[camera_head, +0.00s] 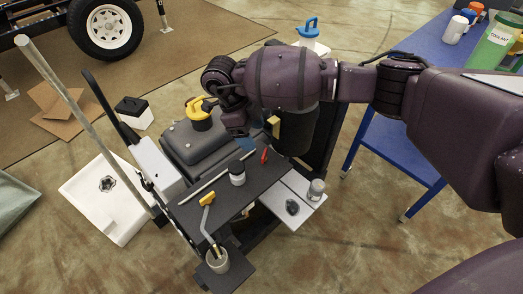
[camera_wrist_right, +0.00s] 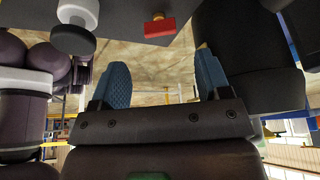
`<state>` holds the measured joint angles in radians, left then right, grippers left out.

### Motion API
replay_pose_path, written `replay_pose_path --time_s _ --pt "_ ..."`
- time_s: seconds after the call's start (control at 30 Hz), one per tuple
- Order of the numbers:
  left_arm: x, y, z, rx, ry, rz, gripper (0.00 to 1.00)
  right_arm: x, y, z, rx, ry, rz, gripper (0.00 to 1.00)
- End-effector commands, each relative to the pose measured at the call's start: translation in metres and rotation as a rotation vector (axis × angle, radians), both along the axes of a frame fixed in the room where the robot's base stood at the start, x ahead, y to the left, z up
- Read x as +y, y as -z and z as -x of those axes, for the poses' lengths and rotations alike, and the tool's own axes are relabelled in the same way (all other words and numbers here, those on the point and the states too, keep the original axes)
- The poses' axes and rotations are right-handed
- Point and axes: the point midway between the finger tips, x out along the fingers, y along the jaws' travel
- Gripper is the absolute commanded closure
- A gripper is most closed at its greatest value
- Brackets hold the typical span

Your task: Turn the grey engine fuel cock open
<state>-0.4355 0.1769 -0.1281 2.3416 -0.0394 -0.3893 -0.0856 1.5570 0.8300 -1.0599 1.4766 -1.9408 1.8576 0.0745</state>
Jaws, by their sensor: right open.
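The grey engine cover (camera_head: 187,146) with a yellow cap (camera_head: 198,116) lies left of the gripper. I cannot make out the grey fuel cock in either view; my arm hides part of the engine. My left gripper is not in view.
A cup (camera_head: 218,262) stands at the front. A blue table (camera_head: 427,50) is at the right. A slanted pole (camera_head: 75,105) rises at left.

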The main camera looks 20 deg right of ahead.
Motion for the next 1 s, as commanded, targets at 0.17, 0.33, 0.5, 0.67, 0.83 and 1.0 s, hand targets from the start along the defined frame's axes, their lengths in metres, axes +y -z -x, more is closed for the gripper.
replay_pose_path --time_s 0.17,0.33,0.5,0.67,0.83,1.0 --pt "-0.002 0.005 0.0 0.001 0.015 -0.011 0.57 -0.01 0.036 0.009 0.009 0.001 0.0 0.3" --pt "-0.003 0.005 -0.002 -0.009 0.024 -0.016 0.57 -0.017 0.059 0.016 0.006 0.001 -0.001 0.3" --pt "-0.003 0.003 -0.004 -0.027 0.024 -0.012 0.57 -0.022 0.068 0.018 0.002 0.002 0.0 0.3" --pt "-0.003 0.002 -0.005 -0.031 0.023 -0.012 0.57 -0.022 0.068 0.018 -0.002 0.002 -0.001 0.3" --pt "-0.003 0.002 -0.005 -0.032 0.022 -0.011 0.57 -0.022 0.067 0.018 -0.002 0.002 -0.001 0.39" --pt "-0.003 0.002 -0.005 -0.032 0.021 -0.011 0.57 -0.022 0.067 0.018 -0.001 0.002 0.0 0.65"
